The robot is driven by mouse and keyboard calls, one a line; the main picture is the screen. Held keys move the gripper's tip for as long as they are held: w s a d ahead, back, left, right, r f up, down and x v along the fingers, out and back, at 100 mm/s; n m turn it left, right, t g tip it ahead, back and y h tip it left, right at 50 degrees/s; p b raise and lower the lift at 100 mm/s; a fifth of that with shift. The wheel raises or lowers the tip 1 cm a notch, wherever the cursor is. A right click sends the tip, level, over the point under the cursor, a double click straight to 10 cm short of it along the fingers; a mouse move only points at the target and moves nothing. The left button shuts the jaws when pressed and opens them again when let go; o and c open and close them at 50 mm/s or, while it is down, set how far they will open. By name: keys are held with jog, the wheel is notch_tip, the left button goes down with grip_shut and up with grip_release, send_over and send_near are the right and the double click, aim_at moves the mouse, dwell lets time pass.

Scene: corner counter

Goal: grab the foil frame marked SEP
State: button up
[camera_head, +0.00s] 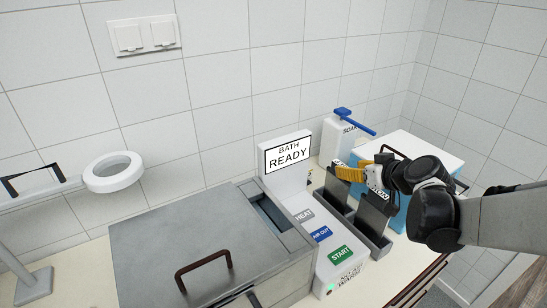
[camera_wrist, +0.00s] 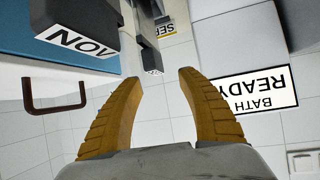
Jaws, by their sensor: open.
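The yellow SEP label (camera_wrist: 167,28) shows upside down in the wrist view, at the top beyond my fingertips. The dark frame it marks is only partly seen there. My gripper (camera_head: 350,172) has two yellow fingers and is open above the dark holders in the head view. In the wrist view my gripper (camera_wrist: 158,76) has an empty gap, with the SEP label beyond it and apart from it. A dark block with a white NOV label (camera_wrist: 85,41) is close at upper left. In the head view my gripper hides part of the frame tops.
Dark holders (camera_head: 378,240) stand beside the grey bath (camera_head: 195,250). A blue-pump bottle (camera_head: 338,135) stands behind. A white-lidded blue box (camera_head: 435,153) is at right.

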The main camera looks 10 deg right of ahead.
aim_at(332, 165)
jog(key=x, duration=0.2)
jog(key=b+x, duration=0.1)
jog(key=x, duration=0.1)
jog(key=b+x, duration=0.1)
jog(key=x, duration=0.1)
jog(key=shift+w+d, duration=0.35)
jog(key=b+x, duration=0.2)
jog(key=x, duration=0.3)
jog(key=shift+a+f+b, duration=0.15)
jog(key=shift+f+b, duration=0.1)
jog(key=shift+b, duration=0.15)
jog(key=shift+r, duration=0.1)
